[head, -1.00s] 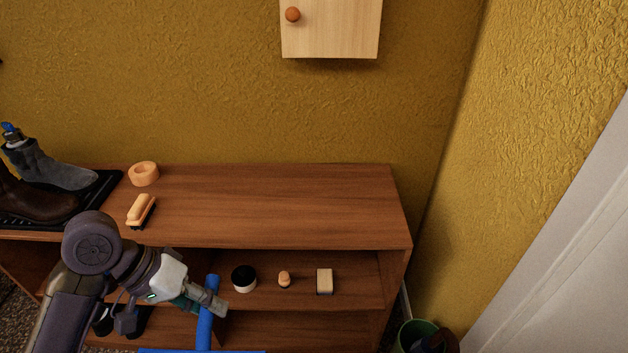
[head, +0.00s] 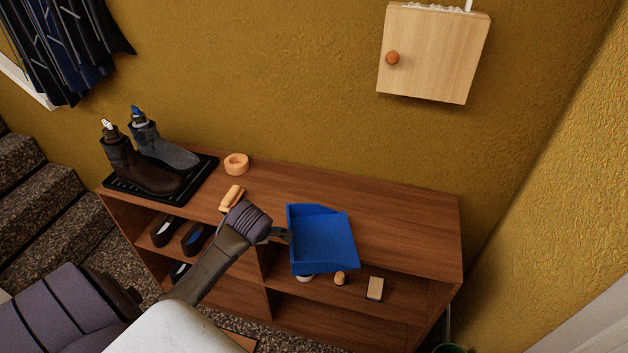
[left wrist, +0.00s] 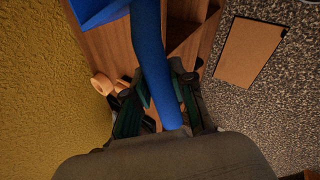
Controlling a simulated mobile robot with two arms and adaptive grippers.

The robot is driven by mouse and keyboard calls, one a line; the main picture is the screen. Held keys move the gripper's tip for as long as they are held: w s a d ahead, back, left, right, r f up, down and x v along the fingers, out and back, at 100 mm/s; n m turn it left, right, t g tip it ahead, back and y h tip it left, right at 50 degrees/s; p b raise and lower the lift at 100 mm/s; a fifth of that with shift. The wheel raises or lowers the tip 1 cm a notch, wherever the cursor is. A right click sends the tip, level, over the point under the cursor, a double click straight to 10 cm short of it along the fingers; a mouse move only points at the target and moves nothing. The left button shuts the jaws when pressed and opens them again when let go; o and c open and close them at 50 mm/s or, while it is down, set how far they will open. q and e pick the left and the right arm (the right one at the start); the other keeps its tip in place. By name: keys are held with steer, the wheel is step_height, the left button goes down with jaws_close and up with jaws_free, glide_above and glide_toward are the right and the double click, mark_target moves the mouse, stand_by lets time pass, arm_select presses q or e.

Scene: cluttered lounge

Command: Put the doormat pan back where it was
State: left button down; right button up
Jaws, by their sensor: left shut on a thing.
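The blue doormat pan (head: 322,240) shows in the head view in front of and over the front edge of the shelf unit's top. It hides part of that edge and of the shelf below. My left gripper (head: 283,236) is at the pan's left side, mostly hidden behind its own wrist. In the left wrist view, my left gripper (left wrist: 160,98) is shut on the pan's blue round handle (left wrist: 150,50), and a corner of the pan (left wrist: 95,10) shows at the top. I cannot tell whether the pan touches the wood. My right gripper is not in view.
The wooden shelf unit (head: 400,220) has bare top at right. Boots (head: 140,165) on a black tray (head: 200,178), an orange ring (head: 236,164) and a brush (head: 232,198) are at left. A small block (head: 375,288) lies below. A wall cabinet (head: 432,55) hangs above.

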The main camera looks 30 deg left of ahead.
arm_select(q)
steer(key=s+a+n+g+y+p, duration=0.1)
steer(key=s+a+n+g+p, duration=0.1)
steer(key=a+n, duration=0.3)
steer(key=shift+m, duration=0.4)
steer(key=shift+w+a+f+b, duration=0.55)
steer(key=shift+w+a+b, duration=0.6)
steer(key=shift+w+b, duration=2.1)
steer(key=shift+w+a+f+b, duration=0.5)
steer(key=shift+w+a+b, duration=0.6)
steer(key=shift+w+b, duration=2.1)
steer(key=shift+w+a+f+b, duration=0.55)
steer(key=shift+w+a+b, duration=0.6)
steer(key=shift+w+b, duration=2.05)
steer(key=f+b, duration=0.1)
steer(key=b, duration=0.1)
steer(key=f+b, duration=0.2)
steer(key=b, duration=0.1)
steer(key=shift+s+f+y, duration=0.15)
steer(key=shift+s+y, duration=0.15)
steer(key=shift+s, duration=0.1)
steer(key=shift+w, duration=0.1)
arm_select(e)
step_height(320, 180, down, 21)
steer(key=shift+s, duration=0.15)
